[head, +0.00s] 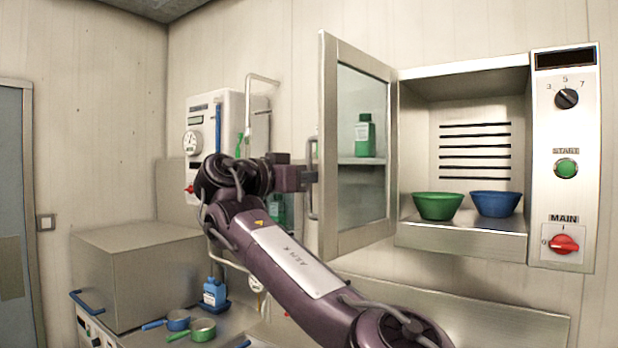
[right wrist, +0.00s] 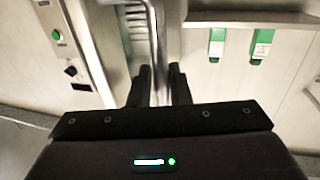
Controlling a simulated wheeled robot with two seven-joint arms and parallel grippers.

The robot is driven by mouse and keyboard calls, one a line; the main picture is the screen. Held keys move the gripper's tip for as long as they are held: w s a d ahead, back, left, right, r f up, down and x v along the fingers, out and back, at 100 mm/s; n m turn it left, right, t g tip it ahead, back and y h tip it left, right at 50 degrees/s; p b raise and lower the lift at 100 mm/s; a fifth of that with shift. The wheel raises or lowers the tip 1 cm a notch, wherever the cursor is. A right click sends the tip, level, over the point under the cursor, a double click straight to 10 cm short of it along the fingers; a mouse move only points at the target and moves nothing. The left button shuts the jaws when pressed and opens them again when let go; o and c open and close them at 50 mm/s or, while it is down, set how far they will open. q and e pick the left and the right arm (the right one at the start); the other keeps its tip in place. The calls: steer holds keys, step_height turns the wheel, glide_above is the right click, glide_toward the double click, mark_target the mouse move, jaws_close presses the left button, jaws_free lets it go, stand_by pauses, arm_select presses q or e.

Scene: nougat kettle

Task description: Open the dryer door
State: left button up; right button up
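The dryer (head: 465,80) is a steel cabinet on the wall at the right of the head view. Its glass-paned door (head: 355,235) stands wide open, swung out to the left. The interior shows, with a green bowl (head: 437,206) and a blue bowl (head: 494,204) on its floor. My right gripper (head: 309,177) is at the vertical door handle (head: 313,205) on the door's free edge. In the right wrist view the handle bar (right wrist: 157,45) runs between the two dark fingers (right wrist: 159,85), which appear closed on it. My left gripper is not in view.
The control panel (head: 565,210) with knobs and a green button is right of the opening. A grey box (head: 135,270) and small pans (head: 203,329) stand at lower left. A wall-mounted white unit (head: 205,135) is behind my arm.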

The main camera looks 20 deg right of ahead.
steer(key=shift+a, duration=0.1)
steer(key=b+v, duration=0.2)
steer(key=v, duration=0.5)
steer(key=shift+s+a, duration=0.15)
steer(key=shift+a, duration=0.15)
